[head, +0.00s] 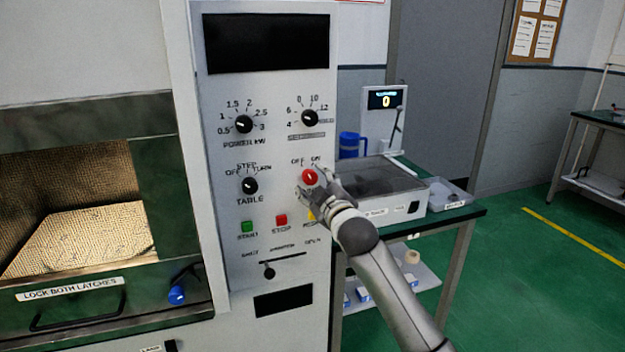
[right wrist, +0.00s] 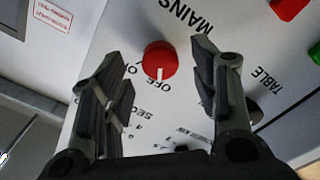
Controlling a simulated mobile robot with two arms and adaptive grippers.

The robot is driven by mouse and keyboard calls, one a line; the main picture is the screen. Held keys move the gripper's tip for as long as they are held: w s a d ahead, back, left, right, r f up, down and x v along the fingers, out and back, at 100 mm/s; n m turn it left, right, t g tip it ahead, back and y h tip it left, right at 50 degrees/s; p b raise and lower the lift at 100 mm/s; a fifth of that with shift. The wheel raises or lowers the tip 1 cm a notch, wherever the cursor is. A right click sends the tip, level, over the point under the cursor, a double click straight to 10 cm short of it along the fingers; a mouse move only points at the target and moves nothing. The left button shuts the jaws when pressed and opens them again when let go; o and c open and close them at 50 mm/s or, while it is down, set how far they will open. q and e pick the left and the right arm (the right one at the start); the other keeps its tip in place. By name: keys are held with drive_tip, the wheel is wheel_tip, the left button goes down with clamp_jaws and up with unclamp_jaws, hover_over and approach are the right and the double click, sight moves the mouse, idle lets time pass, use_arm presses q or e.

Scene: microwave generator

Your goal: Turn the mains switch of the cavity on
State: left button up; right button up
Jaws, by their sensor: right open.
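The red round mains switch (head: 309,177) is on the white control panel (head: 213,150), under the OFF and ON labels. In the right wrist view my right gripper (right wrist: 158,54) has one finger on each side of the knob, with gaps visible. My left gripper is out of view.
The table knob (head: 249,185), green button (head: 247,227) and red stop button (head: 281,221) are close by. The power knob (head: 243,124) is higher up. The cavity door (head: 90,105) is at left. A bench (head: 470,212) with a grey-lidded box (head: 385,180) stands right.

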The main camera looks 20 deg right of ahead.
drive_tip(key=shift+w, duration=1.3)
drive_tip(key=c, duration=1)
drive_tip(key=shift+c, duration=0.2)
drive_tip(key=shift+a+m+p, duration=0.1)
drive_tip(key=shift+m+p, duration=0.25)
drive_tip(key=shift+m, duration=0.05)
drive_tip(key=m+p, duration=0.2)
drive_tip(key=m, duration=0.2)
drive_tip(key=shift+m+p, duration=0.35)
drive_tip(key=shift+m, duration=0.05)
drive_tip(key=m+p, duration=0.1)
drive_tip(key=m, duration=0.2)
drive_tip(key=shift+m+p, duration=0.3)
drive_tip(key=shift+p, duration=0.1)
drive_tip(key=shift+m+p, duration=0.55)
drive_tip(key=shift+m, duration=0.65)
drive_tip(key=shift+f+m, duration=0.1)
drive_tip(key=shift+m, duration=0.2)
